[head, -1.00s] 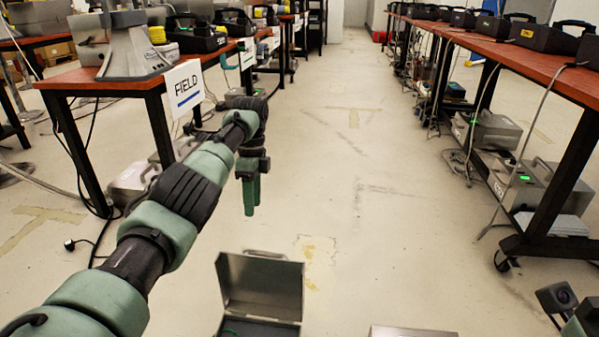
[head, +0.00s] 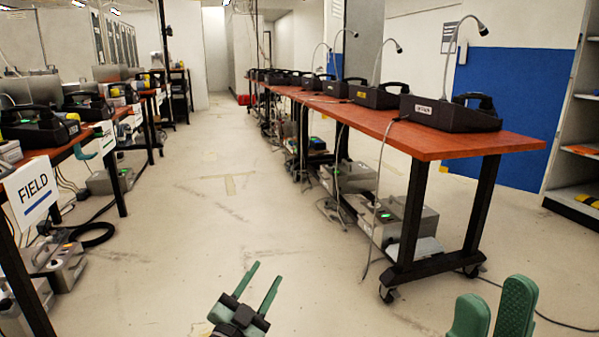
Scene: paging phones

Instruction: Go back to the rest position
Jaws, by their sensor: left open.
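My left gripper (head: 268,272) is at the bottom centre of the head view, over bare floor. Its two green fingers are spread apart with nothing between them. My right gripper (head: 494,291) shows at the bottom right edge. Its two broad green fingers stand up with a gap between them and hold nothing. Most of both arms is outside the picture. Neither gripper touches a table or a phone.
A red-topped table (head: 440,142) with a row of black phones (head: 450,113) runs along the right. Grey metal boxes (head: 405,222) sit on its lower shelf. Tables with phones and a FIELD sign (head: 33,192) line the left. The aisle floor (head: 200,225) between is clear.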

